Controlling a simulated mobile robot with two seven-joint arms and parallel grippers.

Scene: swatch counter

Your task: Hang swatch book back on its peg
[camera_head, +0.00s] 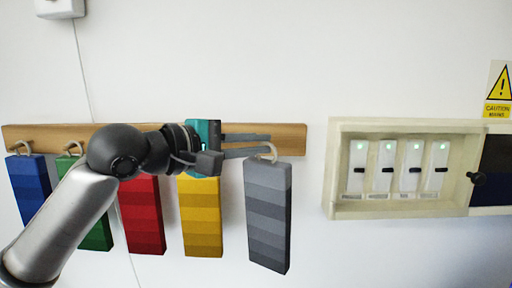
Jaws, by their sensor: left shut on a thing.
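A grey banded swatch book (268,215) with a pale ring (265,152) at its top is at the right end of the wooden peg rail (289,137). My left gripper (270,145) reaches across from the left and is shut on the book at its ring. The book hangs down from the fingertips, slightly tilted. I cannot make out a free peg; the arm and fingers cover part of the rail. I cannot tell whether the ring is around a peg. My right gripper is not in view.
A blue book (29,185), a green book (97,235), a red book (142,215) and a yellow book (201,220) hang along the rail, partly behind my arm. A cream switch box (400,205) is on the wall to the right. Bare wall lies between.

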